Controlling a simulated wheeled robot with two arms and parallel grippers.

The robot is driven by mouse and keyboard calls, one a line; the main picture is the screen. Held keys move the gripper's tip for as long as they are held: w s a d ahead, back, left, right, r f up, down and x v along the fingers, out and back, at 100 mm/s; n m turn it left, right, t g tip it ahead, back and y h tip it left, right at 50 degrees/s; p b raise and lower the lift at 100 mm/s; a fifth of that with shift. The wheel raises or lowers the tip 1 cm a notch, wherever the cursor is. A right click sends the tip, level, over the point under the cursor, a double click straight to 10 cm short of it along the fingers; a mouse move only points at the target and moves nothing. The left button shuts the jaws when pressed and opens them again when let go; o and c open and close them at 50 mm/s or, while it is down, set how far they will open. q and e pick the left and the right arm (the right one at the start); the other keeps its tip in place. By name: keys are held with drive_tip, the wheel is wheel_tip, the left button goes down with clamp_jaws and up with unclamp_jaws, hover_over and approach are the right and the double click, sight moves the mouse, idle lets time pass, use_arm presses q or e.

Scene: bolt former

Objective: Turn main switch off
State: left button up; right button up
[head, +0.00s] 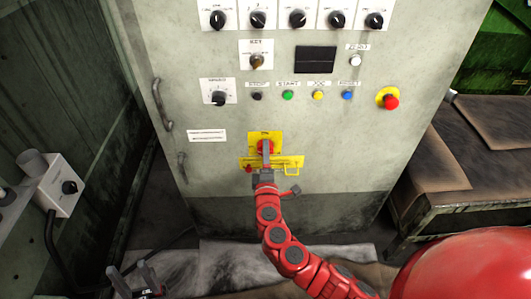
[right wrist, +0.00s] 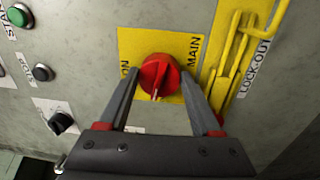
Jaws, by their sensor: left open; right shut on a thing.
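The main switch is a red rotary knob (head: 265,146) on a yellow plate (head: 278,138) low on the grey cabinet front. In the right wrist view the red knob (right wrist: 159,77) sits between the fingers, with "ON" and "MAIN" lettered on the yellow plate (right wrist: 130,42). A pale mark shows on the lower part of the knob. My right gripper (head: 265,160) is shut on the knob, with one finger on each side of it (right wrist: 160,85). My left gripper (head: 131,274) is open and empty at the bottom left, away from the cabinet.
A yellow lockout bar (head: 291,164) lies just below the switch. Above are a row of push buttons, black selector knobs and a red emergency stop (head: 391,102). A worn bench (head: 480,208) stands right; a grey control box (head: 62,185) stands left. The cabinet has side handles.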

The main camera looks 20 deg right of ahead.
drive_tip(key=shift+n, duration=1)
drive_tip(key=o, duration=1.4)
drive_tip(key=shift+c, duration=0.2)
drive_tip(key=b+v, duration=0.1)
drive_tip(key=v, duration=1.6)
drive_tip(key=shift+s, duration=0.25)
drive_tip(key=shift+f, duration=0.1)
